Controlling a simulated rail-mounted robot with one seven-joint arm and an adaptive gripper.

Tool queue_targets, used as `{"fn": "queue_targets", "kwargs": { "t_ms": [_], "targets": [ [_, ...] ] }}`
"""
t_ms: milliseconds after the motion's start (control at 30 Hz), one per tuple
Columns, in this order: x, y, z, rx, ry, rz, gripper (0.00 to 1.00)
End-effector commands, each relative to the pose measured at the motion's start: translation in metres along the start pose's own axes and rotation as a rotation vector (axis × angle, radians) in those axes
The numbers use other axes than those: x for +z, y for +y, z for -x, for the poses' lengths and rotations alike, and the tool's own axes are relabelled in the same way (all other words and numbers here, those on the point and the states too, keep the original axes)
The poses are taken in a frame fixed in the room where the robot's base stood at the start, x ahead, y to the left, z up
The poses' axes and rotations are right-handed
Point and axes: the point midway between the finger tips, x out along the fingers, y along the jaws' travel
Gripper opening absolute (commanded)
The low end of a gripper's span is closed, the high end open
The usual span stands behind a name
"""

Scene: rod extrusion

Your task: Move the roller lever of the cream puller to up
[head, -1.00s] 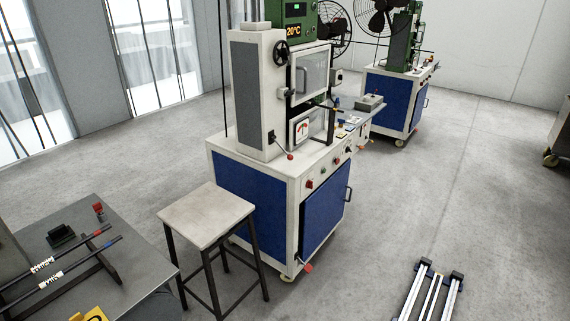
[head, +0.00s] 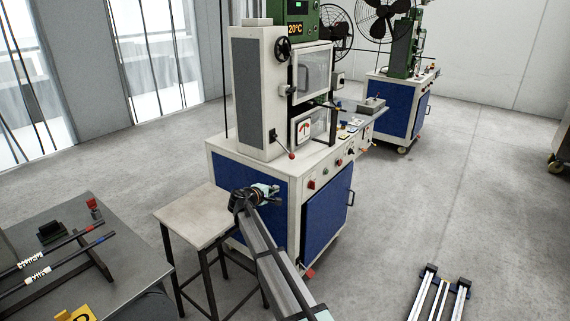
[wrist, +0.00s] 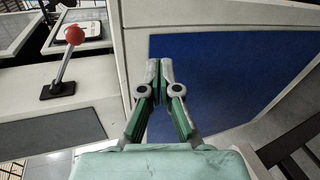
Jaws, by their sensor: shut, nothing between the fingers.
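The cream puller (head: 262,85) is a tall cream machine on a cream and blue cabinet. A thin lever with a red ball knob (head: 291,156) sits low on its side face, slanting down and to the right from a dark mount. In the wrist view, this red-knobbed lever (wrist: 75,36) is at the upper left on a black base. My gripper (head: 274,190) is in front of the cabinet's blue side, below the lever. In the wrist view, my gripper (wrist: 160,66) has its green-padded fingers together and empty, apart from the lever.
A stool (head: 190,217) stands close to the left of my arm. A grey table (head: 120,262) with rods is at the lower left. A row of knobs (head: 325,172) lines the cabinet's front edge. Aluminium rails (head: 440,295) lie on the floor at right.

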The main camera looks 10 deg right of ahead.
Motion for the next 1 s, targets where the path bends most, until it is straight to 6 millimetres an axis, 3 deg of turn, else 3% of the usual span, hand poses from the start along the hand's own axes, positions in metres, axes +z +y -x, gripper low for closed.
{"fn": "queue_targets", "kwargs": {
  "t_ms": [33,100,200,467,1000],
  "targets": [
    [-0.021,0.035,-0.007,0.074,0.010,0.045,0.00],
    [-0.032,0.062,-0.010,0.157,0.013,0.120,0.00],
    [-0.040,0.077,-0.010,0.232,0.017,0.208,0.00],
    [-0.045,0.087,-0.017,0.273,0.025,0.285,0.00],
    [-0.050,0.112,-0.109,0.270,0.024,0.281,0.00]
  ]
}}
